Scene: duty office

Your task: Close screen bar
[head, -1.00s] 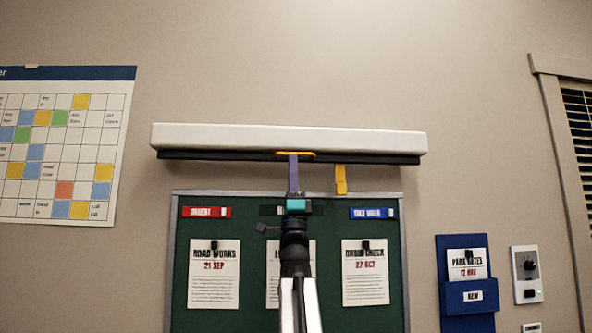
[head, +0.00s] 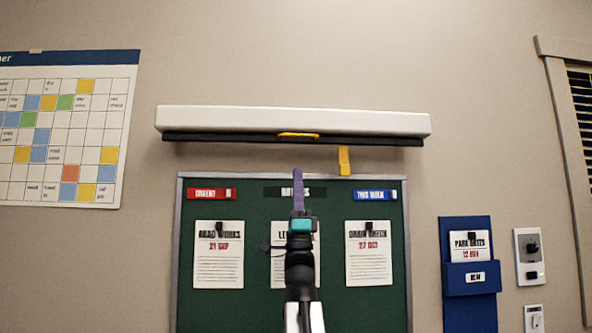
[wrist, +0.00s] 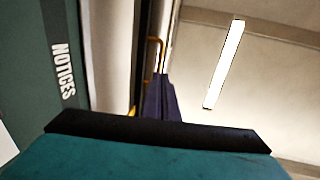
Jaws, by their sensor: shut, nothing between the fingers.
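The screen housing is a long white case (head: 290,120) on the wall above the green board. Its black bar (head: 230,138) sits along the underside, with a yellow handle (head: 298,135) at the middle. A yellow tab (head: 344,160) hangs below the bar to the right. My gripper (head: 297,172) is shut and empty, pointing up in front of the board's top edge, below the yellow handle and apart from it in the head view. In the wrist view the purple fingers (wrist: 160,98) show close below the yellow handle (wrist: 156,45); the exact gap is hard to tell.
The green notice board (head: 330,250) carries several pinned notices and labels. A wall planner (head: 60,130) hangs at the left. A blue document holder (head: 470,300), a dial panel (head: 530,255) and a window frame (head: 565,170) are at the right. The wall above the housing is clear.

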